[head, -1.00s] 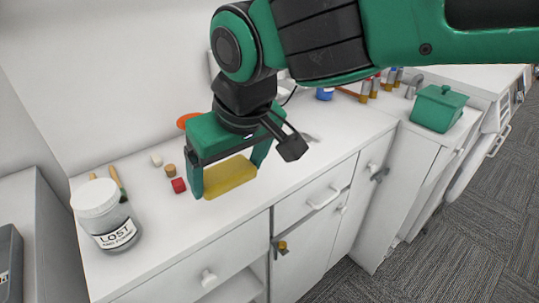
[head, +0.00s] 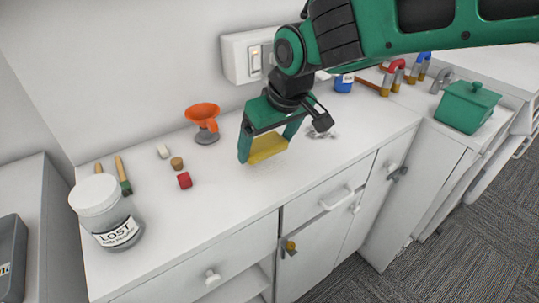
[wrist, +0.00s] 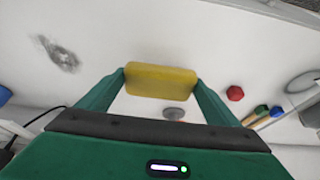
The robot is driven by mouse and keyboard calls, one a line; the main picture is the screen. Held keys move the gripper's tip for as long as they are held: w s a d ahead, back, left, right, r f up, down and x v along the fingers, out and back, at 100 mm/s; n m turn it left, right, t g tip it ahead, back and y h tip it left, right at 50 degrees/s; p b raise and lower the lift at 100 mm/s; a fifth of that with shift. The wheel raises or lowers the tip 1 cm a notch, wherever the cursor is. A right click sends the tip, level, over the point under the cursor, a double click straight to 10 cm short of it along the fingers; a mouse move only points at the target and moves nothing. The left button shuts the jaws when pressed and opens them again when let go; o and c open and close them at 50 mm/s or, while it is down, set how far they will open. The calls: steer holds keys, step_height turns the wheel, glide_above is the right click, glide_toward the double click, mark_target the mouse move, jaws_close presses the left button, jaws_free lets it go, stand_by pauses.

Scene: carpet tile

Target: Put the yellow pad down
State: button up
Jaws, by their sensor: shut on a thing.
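The yellow pad (head: 268,147) is a flat block held between the fingers of my gripper (head: 268,150), above the white counter (head: 215,220). In the wrist view the pad (wrist: 161,81) spans between both green fingertips of my gripper (wrist: 161,84). My gripper is shut on it. In the head view the pad is just over the middle of the counter; I cannot tell the exact gap beneath it.
A green lidded pot (head: 467,106) is right. The counter front is clear.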

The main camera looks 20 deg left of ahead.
mark_target(268, 168)
steer(key=shift+w+f, duration=0.3)
steer(key=shift+w, duration=0.1)
steer(key=shift+f, duration=1.95)
steer(key=shift+f, duration=0.1)
steer(key=o, duration=0.9)
steer(key=v, duration=1.2)
